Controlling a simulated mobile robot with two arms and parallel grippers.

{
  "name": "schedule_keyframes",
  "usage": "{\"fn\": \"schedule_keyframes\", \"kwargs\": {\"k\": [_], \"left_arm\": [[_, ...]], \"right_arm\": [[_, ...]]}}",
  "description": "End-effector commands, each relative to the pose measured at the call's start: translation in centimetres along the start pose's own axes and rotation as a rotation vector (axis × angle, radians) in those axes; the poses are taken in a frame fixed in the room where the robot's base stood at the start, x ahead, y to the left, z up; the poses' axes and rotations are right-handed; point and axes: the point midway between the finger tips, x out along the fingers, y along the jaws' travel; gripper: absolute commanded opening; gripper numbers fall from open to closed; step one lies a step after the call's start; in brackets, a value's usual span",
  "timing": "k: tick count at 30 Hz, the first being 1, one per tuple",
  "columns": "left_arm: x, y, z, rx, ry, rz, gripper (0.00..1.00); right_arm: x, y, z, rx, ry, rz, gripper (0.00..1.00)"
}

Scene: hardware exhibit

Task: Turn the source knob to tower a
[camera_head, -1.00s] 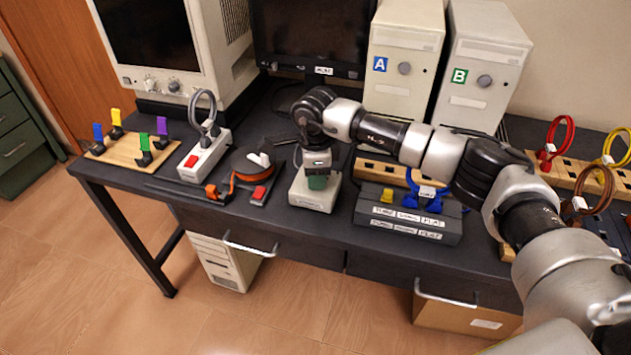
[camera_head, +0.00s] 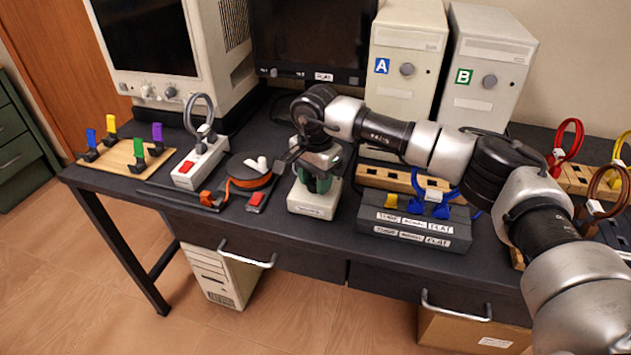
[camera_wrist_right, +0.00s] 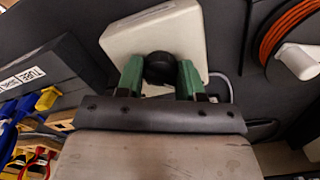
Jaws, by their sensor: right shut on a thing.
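The source knob (camera_wrist_right: 160,67) is a round black knob on top of a small off-white box (camera_head: 311,207) at the middle of the desk's front. The box also shows in the right wrist view (camera_wrist_right: 150,38). My right gripper (camera_head: 318,182) points down over the box, its green fingers on either side of the knob, shut on it. In the head view the gripper hides the knob. I cannot read the box's label or the knob's pointing. Tower A (camera_head: 403,110), a beige case with a blue A label, stands at the back. My left gripper is not in view.
Tower B (camera_head: 482,100) stands right of tower A. A grey labelled block (camera_head: 412,228) with yellow and blue plugs sits close right of the box. An orange cable reel (camera_head: 248,170) and a power strip (camera_head: 200,162) lie to its left.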

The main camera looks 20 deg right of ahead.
Motion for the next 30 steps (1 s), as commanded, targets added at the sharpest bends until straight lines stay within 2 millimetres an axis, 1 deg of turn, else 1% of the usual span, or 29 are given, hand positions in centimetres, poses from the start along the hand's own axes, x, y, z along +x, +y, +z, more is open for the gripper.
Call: {"fn": "schedule_keyframes", "kwargs": {"k": [9,19,20,24,30], "left_arm": [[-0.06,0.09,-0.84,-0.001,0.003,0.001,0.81],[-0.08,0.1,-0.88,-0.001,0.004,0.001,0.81],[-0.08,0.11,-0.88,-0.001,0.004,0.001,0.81],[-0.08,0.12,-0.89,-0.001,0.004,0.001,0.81],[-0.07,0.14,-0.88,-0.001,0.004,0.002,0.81]], "right_arm": [[-0.15,-0.04,-0.05,-0.045,0.001,-0.003,0.14],[-0.17,-0.05,-0.05,-0.046,0.001,-0.003,0.13],[-0.17,-0.06,-0.05,-0.046,0.001,-0.003,0.42],[-0.13,-0.04,-0.04,-0.045,0.001,-0.002,0.62],[-0.07,-0.02,-0.02,-0.045,0.001,-0.001,0.62]]}}
